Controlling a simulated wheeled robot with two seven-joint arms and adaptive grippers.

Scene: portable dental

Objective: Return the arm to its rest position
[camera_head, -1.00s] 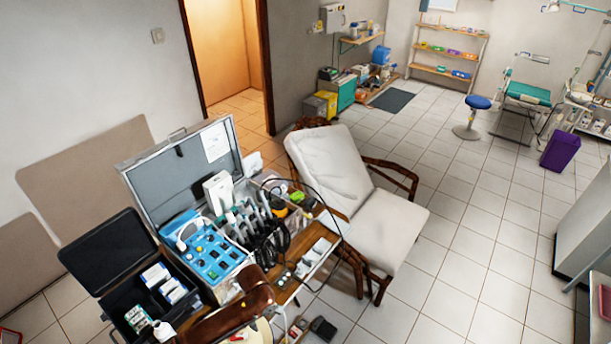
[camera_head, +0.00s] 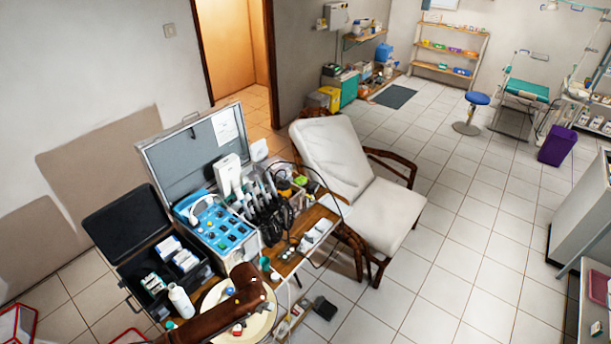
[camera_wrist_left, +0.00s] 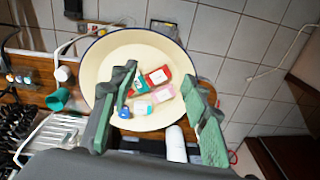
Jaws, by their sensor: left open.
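My left gripper (camera_wrist_left: 161,82) is open and empty in the left wrist view. Its two green-padded fingers hang over a round cream basin (camera_wrist_left: 106,62). Between and below the fingertips, a red-and-white box (camera_wrist_left: 158,76), a pink-and-white box (camera_wrist_left: 158,95) and small teal and blue pieces lie in the basin. In the head view the basin (camera_head: 262,322) stands at the bottom of the table, partly covered by a brown rounded form, and I cannot make out the fingers clearly. The right gripper is not in view.
An open grey case (camera_head: 180,165) with a blue panel (camera_head: 215,228) and an open black case (camera_head: 125,228) stand beside the basin. A white bottle (camera_head: 180,301) is close to the basin's left. A cream reclining chair (camera_head: 380,215) stands behind.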

